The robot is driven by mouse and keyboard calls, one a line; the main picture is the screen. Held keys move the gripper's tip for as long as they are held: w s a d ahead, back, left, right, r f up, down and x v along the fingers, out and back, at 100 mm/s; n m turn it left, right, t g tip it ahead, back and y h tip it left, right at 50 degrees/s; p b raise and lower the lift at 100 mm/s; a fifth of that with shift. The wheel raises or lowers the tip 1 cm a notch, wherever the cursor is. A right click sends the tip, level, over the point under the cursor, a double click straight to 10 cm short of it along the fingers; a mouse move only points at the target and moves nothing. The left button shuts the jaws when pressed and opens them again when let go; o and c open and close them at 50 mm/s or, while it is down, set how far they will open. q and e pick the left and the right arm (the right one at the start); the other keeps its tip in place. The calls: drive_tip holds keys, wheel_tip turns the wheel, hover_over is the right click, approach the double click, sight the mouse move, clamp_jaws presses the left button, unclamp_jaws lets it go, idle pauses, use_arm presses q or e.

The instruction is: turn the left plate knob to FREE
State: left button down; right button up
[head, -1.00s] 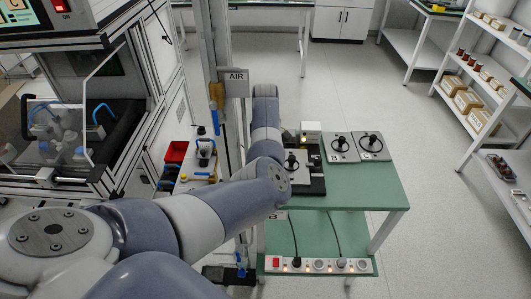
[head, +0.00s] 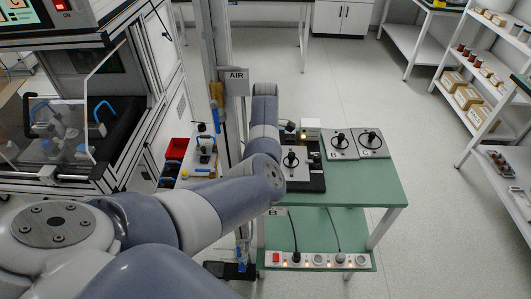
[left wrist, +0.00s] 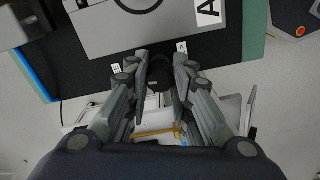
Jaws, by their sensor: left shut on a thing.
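In the left wrist view a small dark round knob (left wrist: 158,82) sits on a black base (left wrist: 235,52), with two small white labels beside it. My left gripper (left wrist: 160,72) has its two fingers closed in on either side of this knob. The knob's pointer and the label words are too small to read. A grey plate marked A (left wrist: 180,22) lies on the base just beyond the fingers. In the head view my left arm hides the gripper and the knob. My right gripper is in neither view.
In the head view the green table (head: 365,185) also carries a plate with a black handle (head: 290,172) and two more plates (head: 341,145) (head: 372,143) at the right. A power strip (head: 320,260) lies on the lower shelf. The floor right of the table is clear.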

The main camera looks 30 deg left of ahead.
use_arm(q)
drive_tip(key=shift+a+r, duration=0.1)
drive_tip(key=shift+a, duration=0.05)
drive_tip(key=c, duration=1.4)
unclamp_jaws()
drive_tip(key=shift+o, duration=0.2)
wheel_tip(320, 180, up, 12)
